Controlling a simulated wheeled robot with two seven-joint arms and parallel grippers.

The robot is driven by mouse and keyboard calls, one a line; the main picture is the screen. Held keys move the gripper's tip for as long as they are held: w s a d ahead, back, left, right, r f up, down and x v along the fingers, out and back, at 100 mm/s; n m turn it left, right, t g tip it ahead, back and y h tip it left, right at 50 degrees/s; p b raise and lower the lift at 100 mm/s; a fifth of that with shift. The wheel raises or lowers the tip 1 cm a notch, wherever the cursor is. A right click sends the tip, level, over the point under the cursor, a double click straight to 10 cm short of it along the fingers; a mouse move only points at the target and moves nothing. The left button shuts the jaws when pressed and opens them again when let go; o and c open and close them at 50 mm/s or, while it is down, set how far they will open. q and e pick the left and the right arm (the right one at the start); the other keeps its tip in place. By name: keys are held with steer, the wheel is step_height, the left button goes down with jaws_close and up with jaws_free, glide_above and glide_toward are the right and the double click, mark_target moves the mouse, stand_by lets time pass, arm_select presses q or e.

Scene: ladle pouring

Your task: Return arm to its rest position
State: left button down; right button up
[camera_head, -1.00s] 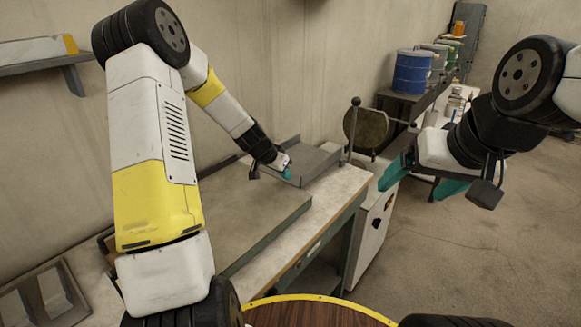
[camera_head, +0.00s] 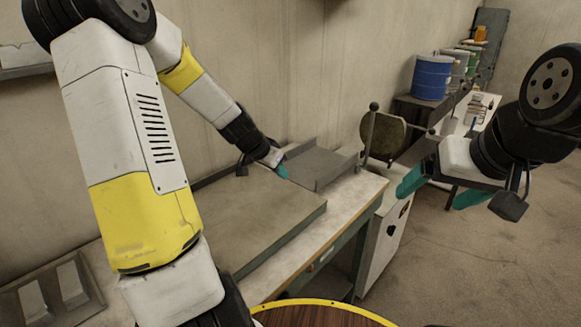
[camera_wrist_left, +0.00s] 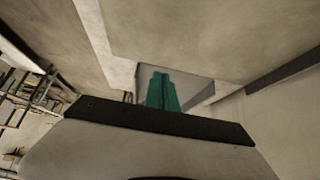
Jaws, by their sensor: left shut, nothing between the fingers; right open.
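My left gripper (camera_head: 282,172) is above the workbench, near the grey metal tray at its far end. Its teal fingers are shut and empty; they also show pressed together in the left wrist view (camera_wrist_left: 163,92). My right gripper (camera_head: 440,190) is at the right of the head view. Its teal fingers are spread wide apart, with nothing between them, and it hangs in the air over the floor beside the bench. No ladle can be made out in these frames.
The workbench (camera_head: 352,200) carries a large flat slab (camera_head: 270,215) and a grey tray (camera_head: 325,168). Behind stand a round disc on a post (camera_head: 383,135) and a blue drum (camera_head: 431,77). A white cabinet (camera_head: 385,240) stands beside the bench. The floor at right is clear.

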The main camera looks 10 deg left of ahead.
arm_select(q)
steer(key=shift+s+a+r, duration=0.1)
steer(key=shift+s+a, duration=0.1)
steer(key=shift+s, duration=0.15)
steer(key=s+d+r+n, duration=0.1)
steer(key=s+r, duration=0.4)
steer(key=s, duration=0.3)
steer(key=s+d+r+n+y, duration=0.1)
steer(key=s+d+r+n, duration=0.1)
steer(key=s+r, duration=0.4)
steer(key=s+d+r+n, duration=0.2)
steer(key=s+r, duration=0.3)
steer(key=s, duration=0.7)
steer(key=shift+s+r, duration=0.2)
